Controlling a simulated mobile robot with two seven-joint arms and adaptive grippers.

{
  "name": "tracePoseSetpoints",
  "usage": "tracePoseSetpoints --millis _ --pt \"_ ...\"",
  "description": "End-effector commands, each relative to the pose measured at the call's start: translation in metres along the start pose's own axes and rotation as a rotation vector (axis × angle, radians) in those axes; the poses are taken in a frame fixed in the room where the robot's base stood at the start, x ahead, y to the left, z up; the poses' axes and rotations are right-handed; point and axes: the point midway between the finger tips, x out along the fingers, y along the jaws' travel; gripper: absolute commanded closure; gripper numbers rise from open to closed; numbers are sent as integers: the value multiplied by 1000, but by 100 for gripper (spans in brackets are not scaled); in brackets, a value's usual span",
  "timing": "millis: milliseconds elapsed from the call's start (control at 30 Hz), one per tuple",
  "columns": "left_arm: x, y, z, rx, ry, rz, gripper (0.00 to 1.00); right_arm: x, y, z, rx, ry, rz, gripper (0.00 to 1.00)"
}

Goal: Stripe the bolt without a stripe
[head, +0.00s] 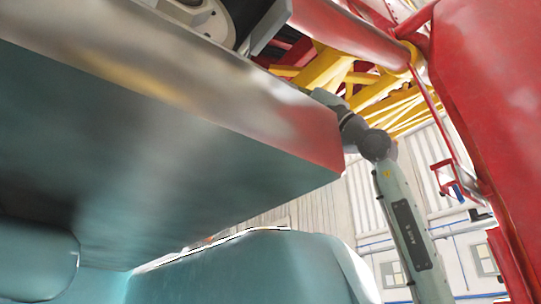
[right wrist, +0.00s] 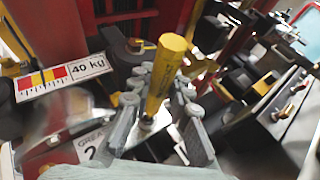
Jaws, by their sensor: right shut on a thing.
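In the right wrist view a yellow marker-like cylinder (right wrist: 167,70) stands up between the fingers of my right gripper (right wrist: 161,92). The gripper is shut on it, and its far end points up and away from the wrist. In the head view my right arm reaches up beside a big grey metal slab, which hides the gripper and the marker. I cannot make out any bolt or stripe clearly in either view. My left gripper is not in view.
The grey metal slab (head: 150,130) fills much of the head view. Red structure (head: 490,90) and yellow beams (head: 385,95) are close to the right arm.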

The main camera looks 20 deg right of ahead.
Motion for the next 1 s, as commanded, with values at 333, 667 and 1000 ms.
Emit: tracePoseSetpoints --millis 333,667,1000 --pt "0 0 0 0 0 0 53 -2 3 2 1 2 1 100" --pt "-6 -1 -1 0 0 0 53 -10 3 22 1 0 1 100" --pt "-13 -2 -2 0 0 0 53 -17 2 41 1 0 0 100"
